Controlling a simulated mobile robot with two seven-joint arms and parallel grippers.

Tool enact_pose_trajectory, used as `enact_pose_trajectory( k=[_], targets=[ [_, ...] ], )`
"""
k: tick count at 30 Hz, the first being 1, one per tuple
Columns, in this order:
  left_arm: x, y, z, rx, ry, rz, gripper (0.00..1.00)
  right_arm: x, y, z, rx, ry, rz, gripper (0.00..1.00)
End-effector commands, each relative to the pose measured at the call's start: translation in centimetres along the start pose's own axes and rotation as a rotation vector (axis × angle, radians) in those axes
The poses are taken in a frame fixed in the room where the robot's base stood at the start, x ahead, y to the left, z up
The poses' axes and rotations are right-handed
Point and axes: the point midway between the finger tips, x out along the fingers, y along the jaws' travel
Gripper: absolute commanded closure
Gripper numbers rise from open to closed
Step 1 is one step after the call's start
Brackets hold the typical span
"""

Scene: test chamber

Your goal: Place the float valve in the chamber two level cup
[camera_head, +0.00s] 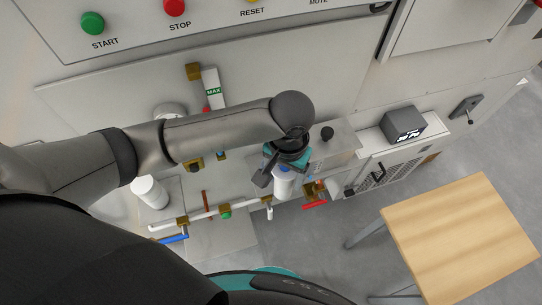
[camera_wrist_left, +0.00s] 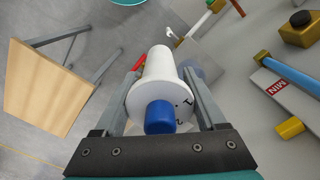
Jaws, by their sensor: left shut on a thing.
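The float valve (camera_wrist_left: 160,70) is a white cylinder with a wide flange and a blue knob. In the left wrist view it sits between both fingers of my left gripper (camera_wrist_left: 163,78), which is shut on it. In the head view, my left gripper (camera_head: 284,179) is over the bench's right part, with the white valve body (camera_head: 283,186) showing below it. A pale rounded shape (camera_wrist_left: 207,67) lies partly behind the valve in the wrist view; I cannot tell whether it is a level cup. My right gripper is not in view.
A white cylinder (camera_head: 150,192) stands on the bench's left. White pipework (camera_head: 205,213) with coloured handles runs along the front. A MAX gauge (camera_head: 212,91) stands behind my forearm. A grey display box (camera_head: 401,125) and wooden table (camera_head: 462,238) are at right, with open floor between bench and table.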

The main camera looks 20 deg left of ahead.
Motion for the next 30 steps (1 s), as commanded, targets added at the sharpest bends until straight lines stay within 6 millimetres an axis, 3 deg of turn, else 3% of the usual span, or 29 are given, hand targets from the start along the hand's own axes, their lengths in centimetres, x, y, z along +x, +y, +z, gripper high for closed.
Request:
enact_pose_trajectory(
  k=[6, 12, 15, 22, 30],
  targets=[
    [0.1, -4.2, -4.2, -0.005, 0.003, -0.002, 0.93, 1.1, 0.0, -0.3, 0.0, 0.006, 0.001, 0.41],
    [0.1, -7.1, -7.1, -0.004, 0.001, 0.0, 0.93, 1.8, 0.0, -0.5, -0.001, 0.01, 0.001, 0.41],
    [1.7, -6.8, -6.7, 0.0, -0.002, 0.002, 0.93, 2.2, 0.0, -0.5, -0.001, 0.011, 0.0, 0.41],
    [3.2, -6.7, -6.7, 0.001, -0.001, 0.001, 0.93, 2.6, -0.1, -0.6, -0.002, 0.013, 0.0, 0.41],
    [7.1, -6.7, -6.7, 0.0, 0.0, 0.001, 0.93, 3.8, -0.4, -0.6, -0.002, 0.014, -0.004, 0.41]
  ],
)
